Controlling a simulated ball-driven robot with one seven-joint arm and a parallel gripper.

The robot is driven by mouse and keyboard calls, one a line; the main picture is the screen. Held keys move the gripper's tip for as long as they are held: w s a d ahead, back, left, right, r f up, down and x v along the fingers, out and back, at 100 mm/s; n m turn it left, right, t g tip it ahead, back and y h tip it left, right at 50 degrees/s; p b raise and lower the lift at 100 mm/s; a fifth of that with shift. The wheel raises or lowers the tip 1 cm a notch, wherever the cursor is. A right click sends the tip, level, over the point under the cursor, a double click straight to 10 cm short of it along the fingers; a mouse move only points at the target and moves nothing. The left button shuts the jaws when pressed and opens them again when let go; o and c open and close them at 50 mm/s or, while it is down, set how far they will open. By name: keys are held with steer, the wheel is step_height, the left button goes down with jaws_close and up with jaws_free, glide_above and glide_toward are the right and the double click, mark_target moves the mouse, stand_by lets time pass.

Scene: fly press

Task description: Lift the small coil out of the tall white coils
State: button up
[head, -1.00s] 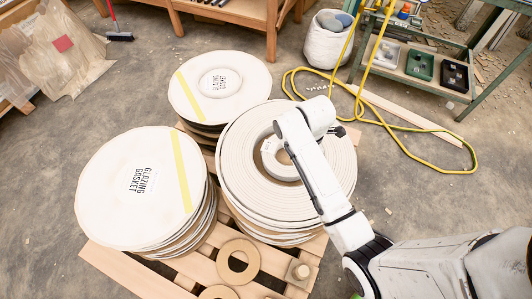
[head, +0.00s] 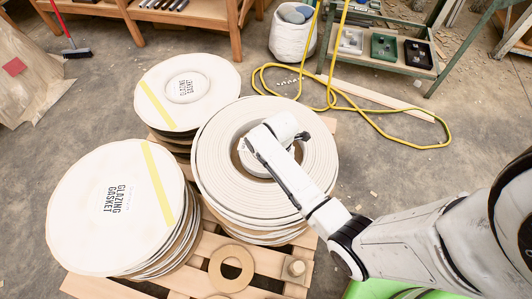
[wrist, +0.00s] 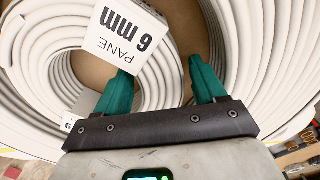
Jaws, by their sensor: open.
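The tall white coils (head: 318,150) form the right stack on the pallet, open at the top with many rings showing. The small coil (head: 247,160) lies inside their middle, with a dark gap around it; my wrist hides part of it in the head view. In the wrist view my gripper (wrist: 160,72) is open, its teal fingers pointing down into the middle. The small coil's ringed wall (wrist: 158,88) appears to pass between the fingers, the left one on its hollow side. A white tag (wrist: 122,40) reading "PANE 6 mm" covers part of the coil beside the left fingertip.
Two stacks with white covers, one marked glazing gasket (head: 90,215) and one behind (head: 210,75), stand close on the left. A flat brown ring (head: 231,282) lies on the pallet in front. A yellow hose (head: 380,137) lies on the floor behind right.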

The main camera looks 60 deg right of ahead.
steer(key=shift+f, duration=0.1)
jaws_close()
stand_by(0.7)
steer(key=shift+w, duration=0.1)
